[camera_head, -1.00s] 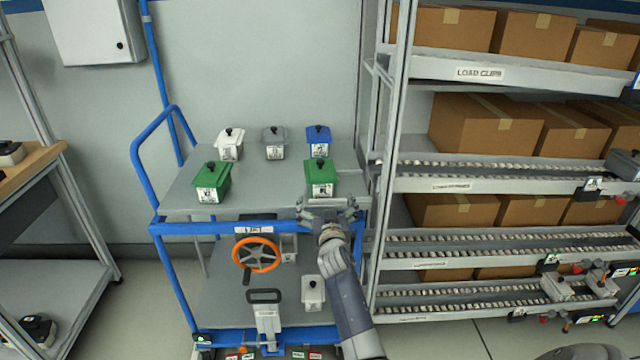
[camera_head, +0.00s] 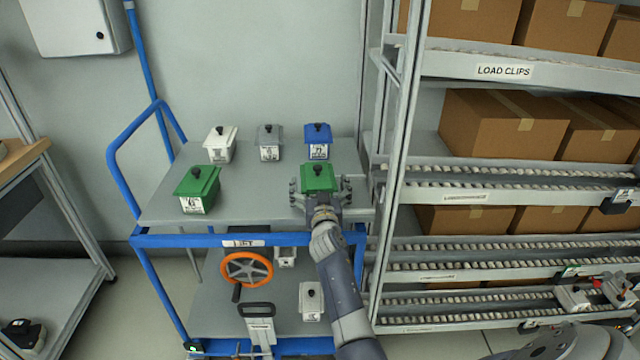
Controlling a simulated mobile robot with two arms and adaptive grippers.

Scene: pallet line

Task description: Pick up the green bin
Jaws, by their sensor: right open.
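Two green bins with black knobs stand on the top shelf of a blue-framed cart (camera_head: 255,205). One green bin (camera_head: 197,188) is at the front left, with its label visible. The other green bin (camera_head: 318,176) is at the front right. My right gripper (camera_head: 320,187) is at this right green bin, with its open fingers to the left and right of it. The gripper hides the bin's lower front, and I cannot tell whether the fingers touch it. My left gripper is not in view.
A white bin (camera_head: 220,146), a grey bin (camera_head: 269,144) and a blue bin (camera_head: 318,143) stand behind on the same shelf. A rack (camera_head: 470,190) with cardboard boxes rises close on the right. The cart's lower shelf holds an orange handwheel (camera_head: 247,269).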

